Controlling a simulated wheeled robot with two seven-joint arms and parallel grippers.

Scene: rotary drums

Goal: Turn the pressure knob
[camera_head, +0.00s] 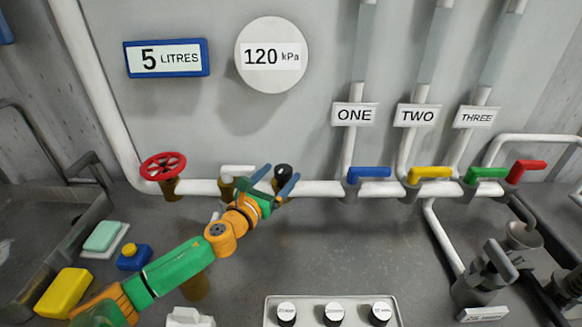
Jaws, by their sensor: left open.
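A black round knob (283,172) sits on the white horizontal pipe, below the round gauge (272,55) reading 120 kPa. It looks like the pressure knob, though no label on it is readable. My left gripper (275,182), on a green and orange arm from the lower left, is open at the knob. Its two blue fingers are spread, with the knob's top showing between them. I cannot tell whether the fingers touch it. The gripper hides the lower part of the knob. My right gripper is not in view.
A red handwheel (163,166) is on the pipe at left. Blue (368,174), yellow (430,173), green (486,174) and red (525,170) lever handles line the right. A panel with three knobs (333,303) lies below. The counter between is clear.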

